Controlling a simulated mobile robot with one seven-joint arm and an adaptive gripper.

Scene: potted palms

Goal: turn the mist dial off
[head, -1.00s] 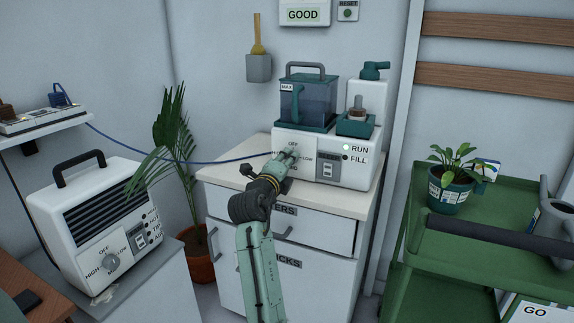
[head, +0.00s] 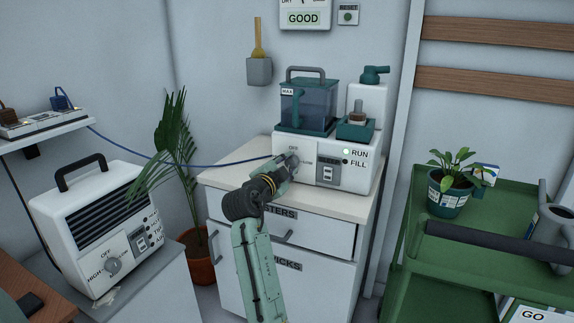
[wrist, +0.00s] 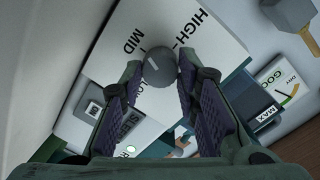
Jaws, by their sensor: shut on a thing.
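The mist dial (wrist: 160,67) is a round grey knob with a white mark, on the white front of the mister (head: 345,177). HIGH and MID show beside it in the wrist view, and another label is partly covered. In the head view, OFF is above the dial. My gripper (head: 290,164) reaches the dial from the front. In the wrist view its two dark-padded fingers stand on either side of the knob and are shut on it. I cannot tell for sure which label the white mark points at.
The mister stands on a white drawer cabinet (head: 322,282), with a green RUN light (head: 346,152) lit. A heater (head: 95,225) with a similar dial stands at left, near a potted palm (head: 175,150). A green cart (head: 405,285) holding a potted plant is at right.

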